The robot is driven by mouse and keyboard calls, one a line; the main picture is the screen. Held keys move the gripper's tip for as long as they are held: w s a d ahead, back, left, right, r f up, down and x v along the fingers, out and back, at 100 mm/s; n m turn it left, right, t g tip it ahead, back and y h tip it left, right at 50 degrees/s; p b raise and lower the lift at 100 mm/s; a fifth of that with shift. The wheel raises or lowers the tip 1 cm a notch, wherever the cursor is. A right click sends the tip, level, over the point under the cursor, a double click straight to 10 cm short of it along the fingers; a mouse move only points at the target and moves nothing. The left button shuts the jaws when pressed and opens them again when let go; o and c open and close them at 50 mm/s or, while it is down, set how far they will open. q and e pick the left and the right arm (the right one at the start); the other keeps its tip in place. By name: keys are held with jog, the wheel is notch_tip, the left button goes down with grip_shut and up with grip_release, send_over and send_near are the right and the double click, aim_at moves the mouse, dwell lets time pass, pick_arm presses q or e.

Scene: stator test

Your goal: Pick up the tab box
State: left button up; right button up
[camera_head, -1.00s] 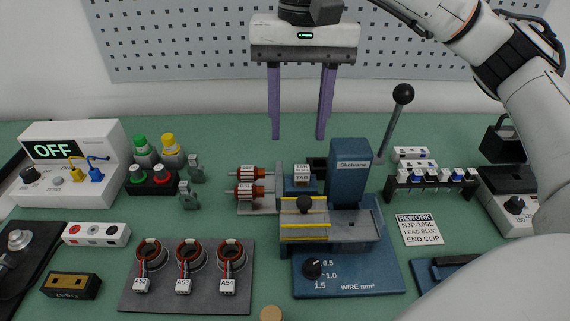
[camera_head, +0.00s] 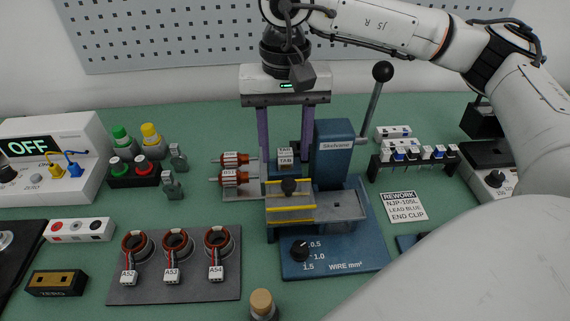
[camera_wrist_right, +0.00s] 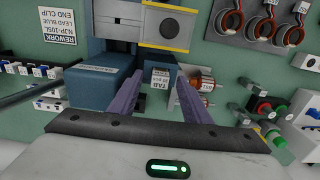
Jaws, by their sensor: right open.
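In the right wrist view the tab box (camera_wrist_right: 159,80) shows between the tips of my fingers. My right gripper (camera_head: 285,178) points down over it with purple fingers apart, one on each side. I cannot tell whether either finger touches the box. The right gripper's open fingers also show in the right wrist view (camera_wrist_right: 160,82). My left gripper is not in view.
Red-brown rotors (camera_head: 232,178) stand close left of the left finger. The press lever (camera_head: 373,105) rises to the right. A stator mat (camera_head: 150,292) lies front left. A small rack (camera_head: 412,160) stands right, beside a REWORK card (camera_head: 404,207).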

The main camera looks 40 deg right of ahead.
jog(key=shift+c, duration=0.9)
grip_shut()
jog(key=shift+r, duration=0.15)
jog(key=shift+r, duration=0.55)
notch_tip(320, 180, up, 9)
jog(key=p, duration=0.1)
notch_tip(320, 180, up, 17)
jog(key=p, duration=0.7)
send_over(285, 151)
jog(key=shift+r, duration=0.35)
jog(key=shift+f, duration=0.1)
